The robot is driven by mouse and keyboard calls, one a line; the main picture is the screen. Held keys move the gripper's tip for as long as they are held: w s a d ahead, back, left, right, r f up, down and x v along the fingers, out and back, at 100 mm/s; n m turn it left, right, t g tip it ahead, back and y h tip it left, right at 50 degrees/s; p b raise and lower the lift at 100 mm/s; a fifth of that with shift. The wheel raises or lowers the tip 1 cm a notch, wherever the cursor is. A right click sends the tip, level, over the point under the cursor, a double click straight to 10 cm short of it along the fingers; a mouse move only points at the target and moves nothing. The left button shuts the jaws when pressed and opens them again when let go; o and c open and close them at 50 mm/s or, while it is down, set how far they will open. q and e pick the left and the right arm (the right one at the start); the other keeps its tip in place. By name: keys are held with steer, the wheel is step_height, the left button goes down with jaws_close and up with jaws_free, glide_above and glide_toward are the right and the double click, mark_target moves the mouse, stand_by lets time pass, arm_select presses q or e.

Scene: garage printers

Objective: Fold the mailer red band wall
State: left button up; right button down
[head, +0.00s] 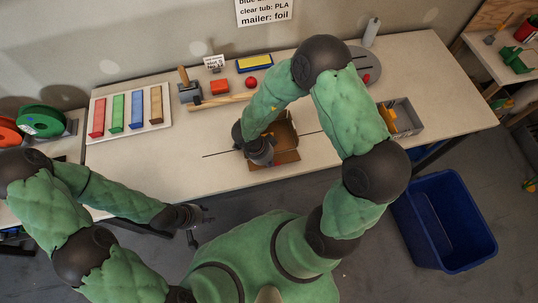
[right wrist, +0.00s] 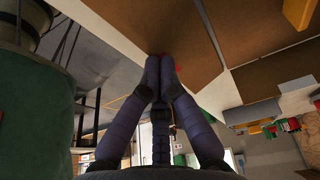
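The mailer (head: 286,133) is an open brown cardboard box on the table, with a flat brown flap (head: 287,157) at its near side. My right gripper (head: 264,157) is over its left part and hides some of it. In the right wrist view its fingers (right wrist: 160,62) come together at the tips, right by a brown cardboard panel (right wrist: 190,38). A bit of red shows at the fingertips, and the rest of the red band is hidden. I cannot tell if the tips touch the panel. My left gripper (head: 200,224) is open and empty, off the table's front edge.
A tray of coloured bars (head: 128,128) stands at the left of the table (head: 210,172). A red block (head: 219,87), a red ball (head: 251,82) and a wooden rod (head: 215,103) lie behind. A grey bin (head: 408,117) is at right, a blue bin (head: 445,220) on the floor.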

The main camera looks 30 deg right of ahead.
steer(key=p, duration=0.1)
steer(key=s+p, duration=0.1)
steer(key=shift+a+f+p, duration=0.15)
steer(key=shift+f+p, duration=0.15)
steer(key=shift+f, duration=0.05)
steer(key=shift+s+f+p, duration=0.1)
steer(key=shift+f+p, duration=0.25)
steer(key=shift+f, duration=0.15)
